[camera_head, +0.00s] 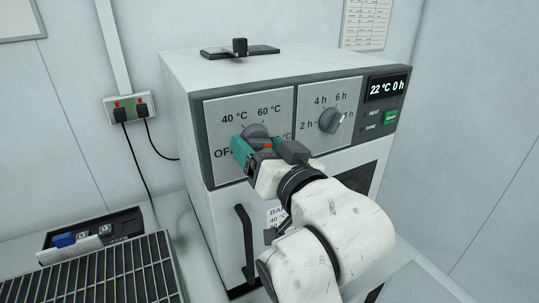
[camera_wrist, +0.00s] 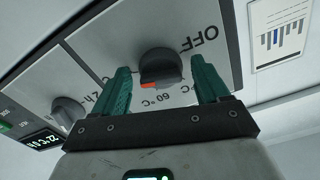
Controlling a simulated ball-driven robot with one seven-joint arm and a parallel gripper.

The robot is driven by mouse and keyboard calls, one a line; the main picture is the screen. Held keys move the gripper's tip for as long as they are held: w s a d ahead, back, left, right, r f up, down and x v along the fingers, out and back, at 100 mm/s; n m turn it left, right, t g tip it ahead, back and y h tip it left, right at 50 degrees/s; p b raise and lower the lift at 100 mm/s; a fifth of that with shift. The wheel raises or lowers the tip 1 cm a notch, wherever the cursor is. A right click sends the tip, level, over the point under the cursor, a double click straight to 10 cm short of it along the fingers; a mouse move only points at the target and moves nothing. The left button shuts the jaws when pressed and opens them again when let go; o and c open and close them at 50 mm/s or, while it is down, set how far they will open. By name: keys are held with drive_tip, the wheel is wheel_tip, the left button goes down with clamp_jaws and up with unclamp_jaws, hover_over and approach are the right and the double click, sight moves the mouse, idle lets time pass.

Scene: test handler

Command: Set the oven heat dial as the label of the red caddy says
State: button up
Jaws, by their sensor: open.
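The oven's heat dial (camera_head: 256,131) is a grey knob, partly hidden by my gripper (camera_head: 268,147) in the head view. Marks OFF, 40 °C and 60 °C show around it; another at right is partly covered. In the wrist view the dial (camera_wrist: 160,65) appears upside down between the two open teal fingers of my gripper (camera_wrist: 163,88), with a gap on each side. A red mark shows on its lower-left part, towards the 60 °C print; the exact setting is unclear. A label (camera_head: 276,213) on the oven front is mostly hidden by my arm. I see no red caddy.
The timer dial (camera_head: 330,120) is right of the heat dial. The display (camera_head: 387,88) reads 22 °C 0 h, above a green button (camera_head: 391,117). A door handle (camera_head: 245,243) is below. A dark rack (camera_head: 105,275) and a box with blue and white items (camera_head: 92,238) stand at left.

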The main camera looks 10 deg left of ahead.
drive_tip(key=b+v, duration=0.2)
drive_tip(key=v, duration=0.8)
drive_tip(key=shift+s+d+b, duration=0.2)
drive_tip(key=shift+s+b, duration=0.05)
drive_tip(key=shift+b, duration=0.05)
